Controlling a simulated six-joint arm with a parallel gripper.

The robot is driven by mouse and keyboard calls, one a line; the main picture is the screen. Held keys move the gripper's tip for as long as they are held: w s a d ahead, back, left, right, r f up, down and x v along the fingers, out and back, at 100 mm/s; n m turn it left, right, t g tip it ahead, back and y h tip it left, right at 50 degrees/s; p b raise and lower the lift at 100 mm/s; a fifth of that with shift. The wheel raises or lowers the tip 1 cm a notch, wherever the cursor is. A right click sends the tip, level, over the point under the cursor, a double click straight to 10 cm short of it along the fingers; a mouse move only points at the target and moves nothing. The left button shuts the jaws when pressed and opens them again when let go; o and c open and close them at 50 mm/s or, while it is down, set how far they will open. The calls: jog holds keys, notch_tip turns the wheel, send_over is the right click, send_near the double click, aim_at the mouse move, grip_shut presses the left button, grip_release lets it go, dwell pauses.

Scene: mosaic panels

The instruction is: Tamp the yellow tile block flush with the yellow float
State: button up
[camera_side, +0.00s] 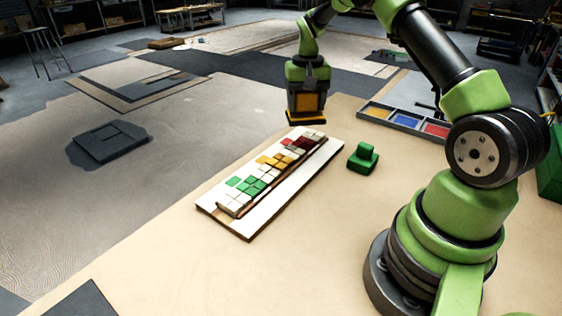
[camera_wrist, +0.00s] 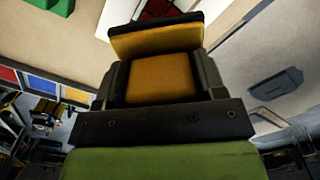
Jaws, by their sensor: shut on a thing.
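The yellow float (camera_side: 307,119) is in my gripper (camera_side: 307,97). My gripper is shut on its yellow handle, which also shows between the fingers in the wrist view (camera_wrist: 160,78). The float's flat plate (camera_wrist: 157,41) has a dark underside. In the side view it hangs in the air above the far end of the white panel (camera_side: 287,188). The yellow tile block (camera_side: 274,161) lies near the middle of the panel's tile row, nearer the camera than the float. I cannot tell from here how high its tiles stand.
Green, white and red tiles lie on the same panel. A green float (camera_side: 363,158) stands on the table right of the panel. A tray (camera_side: 405,121) with yellow, blue and red compartments lies behind it. The table front is clear.

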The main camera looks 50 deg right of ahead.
jog(key=a, duration=1)
jog(key=shift+a+f, duration=0.15)
jog(key=shift+f, duration=2.65)
jog(key=shift+f, duration=0.8)
jog(key=shift+r, duration=0.1)
notch_tip(320, 180, up, 7)
dwell(0.4)
dwell(0.5)
